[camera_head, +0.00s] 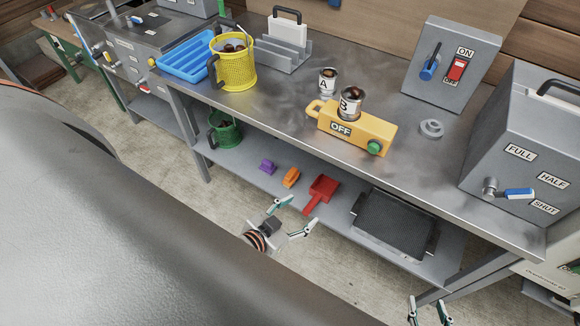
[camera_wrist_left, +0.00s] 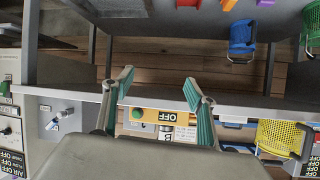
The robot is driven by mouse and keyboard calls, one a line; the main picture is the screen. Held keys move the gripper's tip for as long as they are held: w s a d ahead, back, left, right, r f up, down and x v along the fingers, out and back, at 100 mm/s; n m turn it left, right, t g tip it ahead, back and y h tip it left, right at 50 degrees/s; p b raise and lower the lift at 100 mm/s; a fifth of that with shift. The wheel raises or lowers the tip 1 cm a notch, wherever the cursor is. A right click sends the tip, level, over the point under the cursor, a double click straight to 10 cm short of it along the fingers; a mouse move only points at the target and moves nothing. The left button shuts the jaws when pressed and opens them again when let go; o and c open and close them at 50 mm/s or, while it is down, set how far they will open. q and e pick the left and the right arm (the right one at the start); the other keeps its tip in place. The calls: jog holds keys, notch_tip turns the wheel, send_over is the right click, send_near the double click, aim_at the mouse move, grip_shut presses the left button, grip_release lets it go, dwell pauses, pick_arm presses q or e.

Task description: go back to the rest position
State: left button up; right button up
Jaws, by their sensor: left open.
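My left gripper (camera_head: 295,215) is in front of the workbench, above the floor by the lower shelf's front edge. Its two fingers are spread apart with nothing between them. In the left wrist view, its open fingers (camera_wrist_left: 158,90) show in front of the bench edge, with the yellow OFF block (camera_wrist_left: 178,116) partly visible beyond them. My right gripper (camera_head: 428,312) is at the bottom right of the head view, cut off by the frame edge. Its fingertips are apart and nothing shows between them.
The steel bench (camera_head: 290,100) carries a yellow basket (camera_head: 236,75), cans A (camera_head: 327,86) and B (camera_head: 343,107), a yellow OFF block (camera_head: 385,132) and grey control boxes.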

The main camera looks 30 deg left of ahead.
pick_arm(q)
jog(key=s+f+g, duration=0.1)
jog(key=s+f, duration=0.3)
jog(key=s, duration=0.1)
jog(key=shift+s+f+m+g, duration=0.2)
jog(key=shift+f+m+g, duration=0.05)
jog(key=shift+m+g, duration=0.15)
